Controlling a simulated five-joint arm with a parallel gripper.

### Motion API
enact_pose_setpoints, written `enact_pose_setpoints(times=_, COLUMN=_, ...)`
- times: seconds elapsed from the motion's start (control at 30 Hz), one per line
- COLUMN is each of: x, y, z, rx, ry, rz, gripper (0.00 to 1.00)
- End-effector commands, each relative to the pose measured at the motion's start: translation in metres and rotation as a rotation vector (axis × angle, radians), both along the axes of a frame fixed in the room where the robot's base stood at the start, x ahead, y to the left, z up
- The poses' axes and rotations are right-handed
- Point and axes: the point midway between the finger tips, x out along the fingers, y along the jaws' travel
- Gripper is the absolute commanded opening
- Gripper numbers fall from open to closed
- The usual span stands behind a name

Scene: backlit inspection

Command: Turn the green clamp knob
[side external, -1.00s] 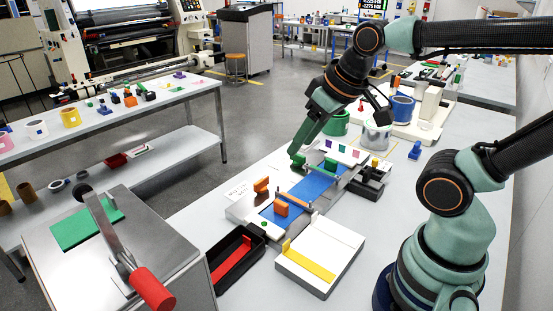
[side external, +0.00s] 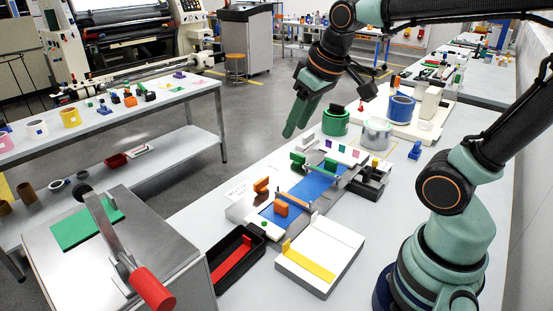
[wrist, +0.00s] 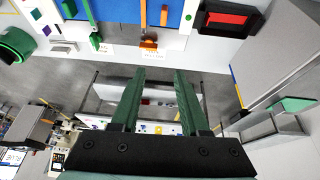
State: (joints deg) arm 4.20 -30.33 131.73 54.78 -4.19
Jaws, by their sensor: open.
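A light fixture with a blue strip (side external: 312,186) lies on the table in the side view. A green clamp knob (side external: 298,158) stands at its far left end, with another green piece (side external: 330,164) to its right. I cannot tell how far the knob is turned. In the wrist view, a green piece (wrist: 68,8) shows at the top left edge. My gripper (side external: 290,132) is up in the air, above and beyond the fixture's far edge, apart from the knob. In the wrist view its fingers (wrist: 160,82) are spread, with nothing between them.
A black tray with red (side external: 252,232) and a white box with a yellow strip (side external: 345,240) lie nearby.

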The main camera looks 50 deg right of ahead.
Motion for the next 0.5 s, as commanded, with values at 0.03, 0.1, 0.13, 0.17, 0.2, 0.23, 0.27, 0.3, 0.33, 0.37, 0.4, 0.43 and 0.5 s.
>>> enact_pose_setpoints(times=0.03, x=0.012, y=-0.01, z=0.002, rx=-0.006, ry=0.029, rz=-0.008, gripper=0.45)
enact_pose_setpoints(times=0.1, x=0.027, y=-0.022, z=0.004, rx=-0.013, ry=0.063, rz=-0.01, gripper=0.45)
enact_pose_setpoints(times=0.13, x=0.034, y=-0.028, z=0.005, rx=-0.016, ry=0.077, rz=-0.011, gripper=0.45)
enact_pose_setpoints(times=0.17, x=0.04, y=-0.034, z=0.004, rx=-0.019, ry=0.092, rz=-0.011, gripper=0.45)
enact_pose_setpoints(times=0.2, x=0.048, y=-0.042, z=0.004, rx=-0.021, ry=0.111, rz=-0.012, gripper=0.45)
enact_pose_setpoints(times=0.23, x=0.055, y=-0.048, z=0.003, rx=-0.023, ry=0.125, rz=-0.012, gripper=0.45)
enact_pose_setpoints(times=0.27, x=0.06, y=-0.055, z=0.002, rx=-0.024, ry=0.14, rz=-0.013, gripper=0.45)
enact_pose_setpoints(times=0.3, x=0.068, y=-0.063, z=0.0, rx=-0.024, ry=0.159, rz=-0.012, gripper=0.45)
enact_pose_setpoints(times=0.33, x=0.074, y=-0.07, z=-0.002, rx=-0.024, ry=0.173, rz=-0.014, gripper=0.45)
enact_pose_setpoints(times=0.37, x=0.08, y=-0.077, z=-0.005, rx=-0.025, ry=0.187, rz=-0.014, gripper=0.45)
enact_pose_setpoints(times=0.4, x=0.087, y=-0.087, z=-0.009, rx=-0.024, ry=0.206, rz=-0.014, gripper=0.45)
enact_pose_setpoints(times=0.43, x=0.093, y=-0.094, z=-0.012, rx=-0.023, ry=0.22, rz=-0.013, gripper=0.45)
enact_pose_setpoints(times=0.5, x=0.104, y=-0.111, z=-0.021, rx=-0.019, ry=0.251, rz=-0.013, gripper=0.45)
